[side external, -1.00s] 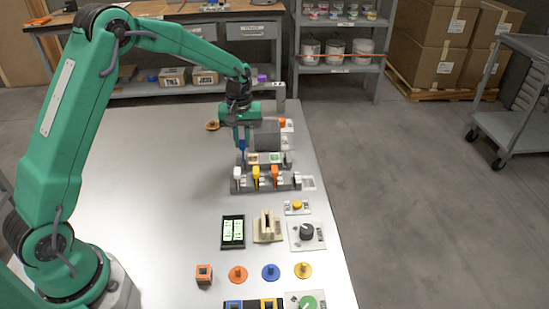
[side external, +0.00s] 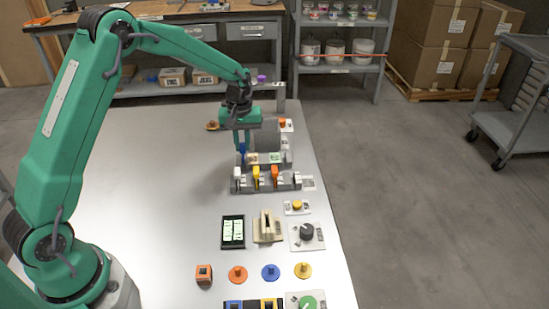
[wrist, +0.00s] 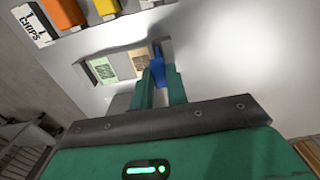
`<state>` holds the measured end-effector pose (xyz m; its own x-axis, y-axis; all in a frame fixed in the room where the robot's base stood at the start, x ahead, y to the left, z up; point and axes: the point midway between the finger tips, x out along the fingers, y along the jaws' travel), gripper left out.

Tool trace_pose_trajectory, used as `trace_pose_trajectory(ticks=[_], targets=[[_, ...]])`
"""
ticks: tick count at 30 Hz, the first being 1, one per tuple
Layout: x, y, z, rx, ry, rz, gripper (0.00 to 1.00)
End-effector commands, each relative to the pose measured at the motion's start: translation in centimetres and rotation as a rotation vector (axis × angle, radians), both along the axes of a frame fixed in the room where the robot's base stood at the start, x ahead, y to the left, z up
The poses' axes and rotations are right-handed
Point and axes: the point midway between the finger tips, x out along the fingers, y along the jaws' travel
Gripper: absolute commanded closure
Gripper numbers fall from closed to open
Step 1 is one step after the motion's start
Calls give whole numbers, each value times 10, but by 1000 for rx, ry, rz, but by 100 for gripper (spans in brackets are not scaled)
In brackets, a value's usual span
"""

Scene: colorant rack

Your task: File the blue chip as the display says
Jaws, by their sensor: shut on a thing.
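My gripper (side external: 242,143) is shut on the blue chip (side external: 242,151), upright at the left end of a grey rack with pale and green cards (side external: 265,158). In the wrist view the blue chip (wrist: 158,72) sits between the fingers of my gripper (wrist: 160,85), close to the end wall of that rack (wrist: 167,47). I cannot tell if the chip touches the rack. A black display (side external: 233,232) with two lit pale green panels lies on the table; its writing is too small to read.
In front of the rack stands a grey row with white, yellow and orange pieces (side external: 257,172). A beige slotted block (side external: 267,227), a dark knob (side external: 307,232) and several coloured discs (side external: 270,272) are nearer. The left of the table (side external: 150,180) is clear.

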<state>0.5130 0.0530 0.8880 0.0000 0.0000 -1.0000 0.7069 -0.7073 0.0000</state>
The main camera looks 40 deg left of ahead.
Motion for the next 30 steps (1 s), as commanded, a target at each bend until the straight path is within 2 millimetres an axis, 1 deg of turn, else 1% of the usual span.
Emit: trace_pose_trajectory(ticks=[14, 30], targets=[[0, 0, -1, 0, 0, 0, 100], [0, 0, -10, 0, 1, 0, 100]])
